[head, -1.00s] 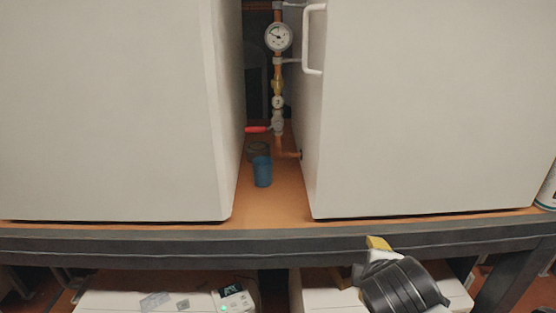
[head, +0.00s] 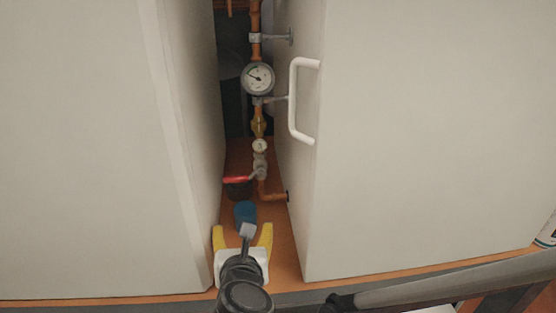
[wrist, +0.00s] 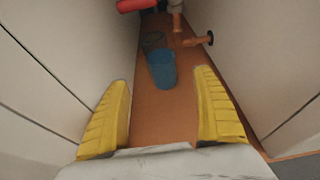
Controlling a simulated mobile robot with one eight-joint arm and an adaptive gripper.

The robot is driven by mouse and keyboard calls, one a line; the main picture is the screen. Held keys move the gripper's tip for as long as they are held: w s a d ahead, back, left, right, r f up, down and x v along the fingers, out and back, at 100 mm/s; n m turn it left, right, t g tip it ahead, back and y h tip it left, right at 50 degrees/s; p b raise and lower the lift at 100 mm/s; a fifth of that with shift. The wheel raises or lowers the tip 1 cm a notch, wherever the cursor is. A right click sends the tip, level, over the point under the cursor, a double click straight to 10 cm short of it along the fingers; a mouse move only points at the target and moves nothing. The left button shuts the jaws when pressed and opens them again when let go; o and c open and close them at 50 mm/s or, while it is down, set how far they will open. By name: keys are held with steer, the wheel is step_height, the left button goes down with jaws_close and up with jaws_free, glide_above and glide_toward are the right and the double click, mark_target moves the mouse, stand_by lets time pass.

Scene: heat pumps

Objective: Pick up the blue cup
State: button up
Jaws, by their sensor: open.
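The blue cup (head: 245,212) stands upright on the orange-brown shelf in the narrow gap between two large white cabinets. In the head view its lower part is hidden behind my gripper. My gripper (head: 243,232) is at the front of the gap, with its yellow fingers spread open and nothing between them. In the wrist view the cup (wrist: 162,69) is ahead of my open gripper (wrist: 163,95), roughly centred between the fingers and beyond their tips.
The left cabinet (head: 90,150) and right cabinet (head: 420,160) wall in the gap closely. A dark round object (wrist: 154,41) sits just behind the cup. Behind are a copper pipe with a gauge (head: 258,78) and a red valve handle (head: 238,180). A white handle (head: 295,100) juts from the right cabinet.

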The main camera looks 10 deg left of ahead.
mark_target(243, 217)
steer(key=x, duration=0.6)
steer(key=shift+r+b, duration=0.1)
steer(key=shift+b, duration=0.2)
steer(key=x, duration=0.5)
steer(key=shift+w+d+f, duration=0.15)
steer(key=shift+f, duration=0.1)
steer(key=c, duration=1.4)
